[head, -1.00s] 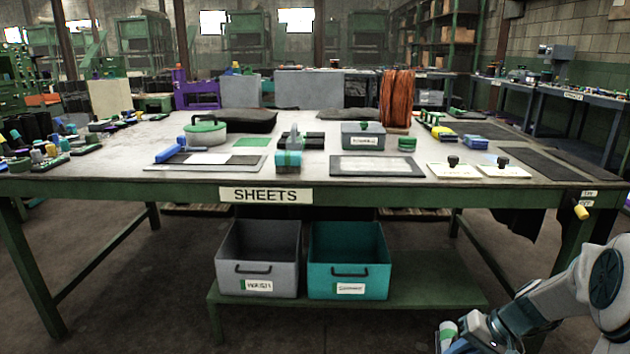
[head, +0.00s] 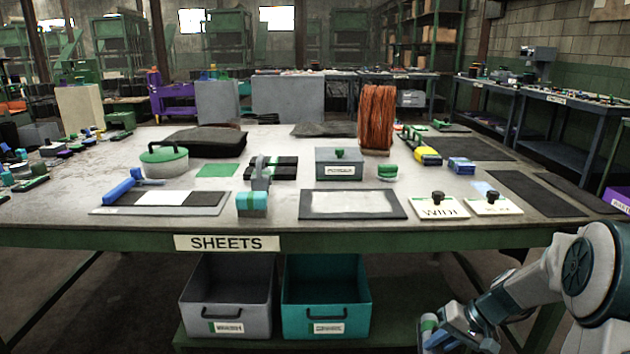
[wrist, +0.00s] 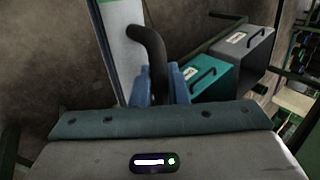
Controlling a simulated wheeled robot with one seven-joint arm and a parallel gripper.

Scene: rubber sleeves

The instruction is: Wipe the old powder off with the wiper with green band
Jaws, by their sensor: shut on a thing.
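My gripper (head: 455,338) is low at the right, in front of the table and below its top. In the wrist view its blue fingers (wrist: 160,88) are shut on the dark curved handle of a wiper (wrist: 148,45). The wiper has a pale body with a green band at the picture's top edge; a pale, green-marked end of it shows in the head view (head: 429,324). On the table, a dark-framed plate (head: 399,212) bears a whitish patch (head: 350,203), and a dark sheet (head: 210,200) bears a white strip (head: 162,198). I cannot tell which is old powder.
The table (head: 300,230) bears a blue-headed tool (head: 252,204), a blue roller (head: 122,188), a green-lidded pot (head: 164,160), a grey box (head: 339,166) and two knobbed cards (head: 440,209). Grey (head: 228,303) and teal (head: 327,302) bins stand below.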

